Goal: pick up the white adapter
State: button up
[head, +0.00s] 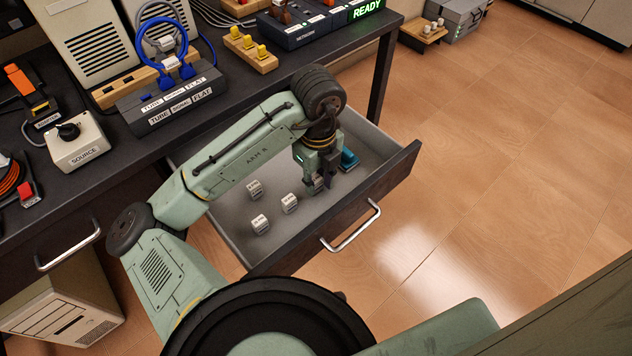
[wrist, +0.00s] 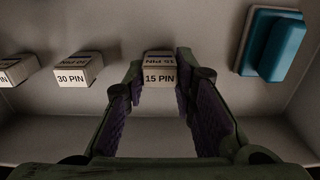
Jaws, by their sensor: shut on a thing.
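A small white adapter marked "15 PIN" (wrist: 160,76) is between the fingertips of my gripper (wrist: 160,88) in the wrist view. The fingers, with purple inner pads, are closed on its two sides. In the head view my gripper (head: 318,184) points down inside the open drawer, and its fingers mostly hide the held adapter. A second white adapter, marked "30 PIN" (wrist: 78,71), stands to the left, apart from the fingers. I cannot tell whether the held one touches the drawer floor.
The open drawer (head: 388,176) also holds several white blocks, such as one at the front (head: 260,224), and a teal block (wrist: 272,43) to the right of my gripper. The drawer walls surround my gripper. The desk (head: 215,112) above carries devices. Wooden floor lies clear at right.

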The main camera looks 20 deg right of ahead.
aim_at(316, 181)
grip_shut()
notch_tip(316, 181, up, 10)
jog(key=shift+r, duration=0.1)
jog(key=shift+a, duration=0.15)
dwell(1.4)
